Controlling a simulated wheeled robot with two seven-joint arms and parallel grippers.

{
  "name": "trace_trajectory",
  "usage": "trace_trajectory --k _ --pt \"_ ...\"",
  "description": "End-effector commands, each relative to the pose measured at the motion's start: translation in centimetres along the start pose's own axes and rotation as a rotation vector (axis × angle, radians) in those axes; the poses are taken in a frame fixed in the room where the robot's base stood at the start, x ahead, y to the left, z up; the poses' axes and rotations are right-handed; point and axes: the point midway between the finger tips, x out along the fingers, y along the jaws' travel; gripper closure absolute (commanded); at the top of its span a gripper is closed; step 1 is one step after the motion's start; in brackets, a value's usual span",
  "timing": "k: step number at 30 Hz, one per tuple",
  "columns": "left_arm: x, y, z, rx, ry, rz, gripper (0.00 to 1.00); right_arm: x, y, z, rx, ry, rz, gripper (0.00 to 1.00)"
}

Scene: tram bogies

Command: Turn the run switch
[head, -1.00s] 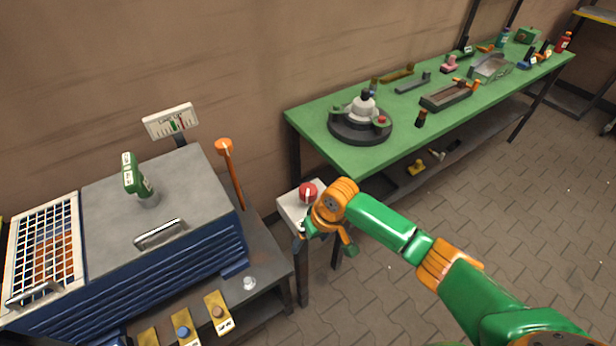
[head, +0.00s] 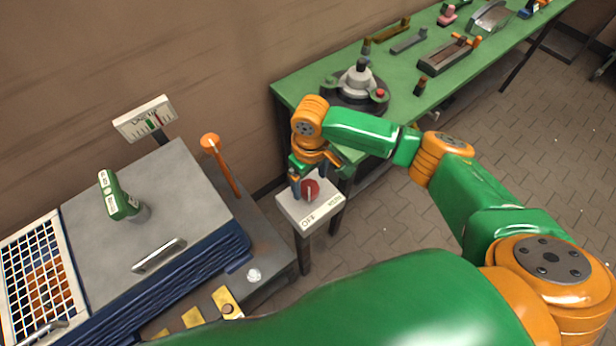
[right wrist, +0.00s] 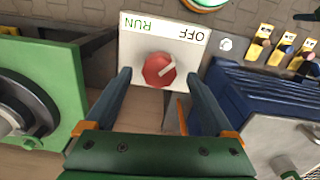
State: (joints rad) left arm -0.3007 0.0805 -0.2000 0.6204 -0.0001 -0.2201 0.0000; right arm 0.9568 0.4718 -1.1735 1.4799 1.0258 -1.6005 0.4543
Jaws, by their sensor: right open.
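The run switch is a round red knob (head: 310,188) on a pale box (head: 300,211) on a dark post, between the blue machine and the green bench. In the right wrist view the red knob (right wrist: 159,70) has a white line slanting up and right, towards the OFF side of the label strip (right wrist: 165,28); RUN is at the strip's left. My right gripper (head: 314,178) is open over the box. In the right wrist view its two fingertips (right wrist: 172,76) are apart, one to each side of the knob; contact is not visible.
The green bench (head: 300,92) stands behind and right, with a round dark fixture (head: 354,92) near its corner. The blue machine (head: 205,255) is left, with an orange-topped lever (head: 220,160) between it and the box. Clear floor (head: 540,165) lies to the right.

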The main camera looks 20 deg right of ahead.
Motion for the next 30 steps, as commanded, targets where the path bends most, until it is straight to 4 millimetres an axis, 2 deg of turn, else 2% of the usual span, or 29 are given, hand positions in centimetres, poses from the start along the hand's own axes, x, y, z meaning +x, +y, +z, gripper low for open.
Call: trace_trajectory --k 5,12,21,22,30 --pt "-0.2 0.0 0.3 0.0 -0.006 0.001 0.12 2.1 0.0 0.0 0.0 0.0 0.0 0.12" --pt "-0.1 0.0 0.0 0.0 -0.002 0.0 0.12 2.3 0.0 -0.1 -0.001 0.002 0.0 0.12" --pt "-0.2 0.0 -0.1 0.0 0.001 0.0 0.12 2.3 0.0 -0.1 0.0 0.002 0.0 0.93" --pt "-0.2 0.0 -0.1 0.0 0.001 0.0 0.12 2.3 0.0 -0.1 0.0 0.002 0.0 0.98" --pt "-0.5 0.0 -0.1 0.0 0.002 0.0 0.12 2.2 0.0 -0.1 -0.034 0.001 -0.001 0.98"
